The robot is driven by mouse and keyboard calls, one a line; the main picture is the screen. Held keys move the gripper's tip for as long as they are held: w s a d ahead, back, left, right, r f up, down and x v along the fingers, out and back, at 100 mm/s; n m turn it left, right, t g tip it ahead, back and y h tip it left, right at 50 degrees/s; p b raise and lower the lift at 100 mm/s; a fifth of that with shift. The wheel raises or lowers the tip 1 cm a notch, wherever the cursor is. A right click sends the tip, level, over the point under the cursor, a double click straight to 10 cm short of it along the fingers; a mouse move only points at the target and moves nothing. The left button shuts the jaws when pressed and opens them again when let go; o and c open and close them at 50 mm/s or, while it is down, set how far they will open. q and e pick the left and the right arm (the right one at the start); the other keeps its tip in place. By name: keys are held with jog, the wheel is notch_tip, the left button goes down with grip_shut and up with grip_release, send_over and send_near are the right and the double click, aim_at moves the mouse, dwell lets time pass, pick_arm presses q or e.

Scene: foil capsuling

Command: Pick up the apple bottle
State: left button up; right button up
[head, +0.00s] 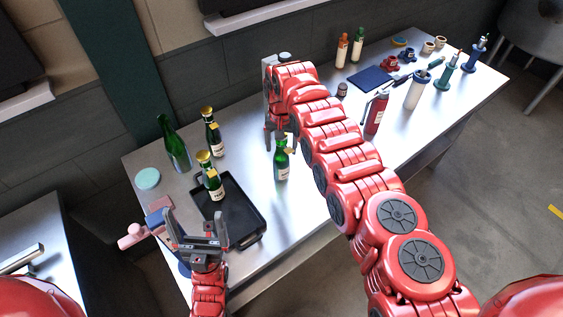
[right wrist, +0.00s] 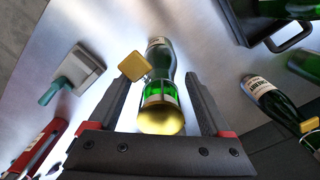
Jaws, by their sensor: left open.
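Several green bottles stand on the metal table; I cannot read which label says apple. One gold-topped bottle (head: 281,165) with a pale label and a yellow tag stands upright by my right gripper (head: 279,135). In the right wrist view this bottle (right wrist: 160,92) is between the two fingers of my right gripper (right wrist: 160,100), with gaps on both sides, so the gripper is open. My left gripper (head: 196,216) is open and empty at the tray's front-left corner. Two gold-topped bottles (head: 212,132) (head: 214,186) and a bare-topped green bottle (head: 174,145) stand left.
A black tray (head: 240,215) lies on the table, with a pink-handled tool (head: 132,236) and a teal disc (head: 147,179) to its left. A red cylinder (head: 376,113), a dark blue pad (head: 370,78) and two small bottles (head: 341,50) (head: 358,45) are further right.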

grip_shut()
dwell(1.3)
